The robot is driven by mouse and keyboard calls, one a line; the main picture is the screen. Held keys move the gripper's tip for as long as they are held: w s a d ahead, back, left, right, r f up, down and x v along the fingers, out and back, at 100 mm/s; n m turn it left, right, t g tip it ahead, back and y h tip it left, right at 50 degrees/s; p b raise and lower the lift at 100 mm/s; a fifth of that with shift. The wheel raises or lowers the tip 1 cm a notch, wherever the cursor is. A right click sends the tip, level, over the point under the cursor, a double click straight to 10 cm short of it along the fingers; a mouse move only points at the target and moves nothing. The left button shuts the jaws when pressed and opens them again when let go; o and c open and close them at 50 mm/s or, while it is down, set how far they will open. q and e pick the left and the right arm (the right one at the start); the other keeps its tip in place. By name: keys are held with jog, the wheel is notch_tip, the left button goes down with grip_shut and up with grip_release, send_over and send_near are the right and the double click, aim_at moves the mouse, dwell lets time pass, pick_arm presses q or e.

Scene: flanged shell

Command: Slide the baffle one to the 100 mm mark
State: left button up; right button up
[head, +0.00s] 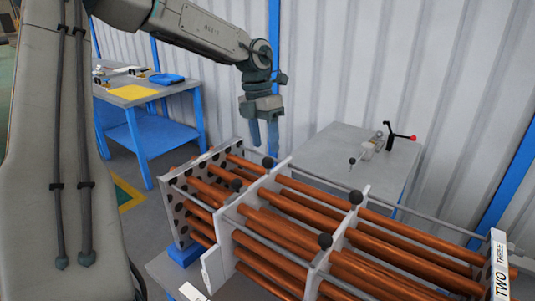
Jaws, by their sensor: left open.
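A bundle of copper tubes (390,248) runs from a perforated end plate (178,217) at the left to the lower right. Two pale baffle plates stand across the tubes: a left one (216,262) and a middle one (318,270). I cannot tell which plate is baffle one, and no 100 mm mark is readable. My left gripper (264,136) is open and empty, fingers pointing down, above and behind the left part of the bundle. My right gripper is not in view.
A blue workbench (150,140) stands at the back left. Air around the left gripper is clear.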

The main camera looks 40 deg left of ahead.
pick_arm(q)
jog(key=f, duration=0.2)
jog(key=d+f, duration=0.1)
jog(key=f, duration=0.1)
jog(key=shift+f+p, duration=0.3)
jog(key=shift+f, duration=0.1)
jog(key=shift+a, duration=0.1)
grip_shut()
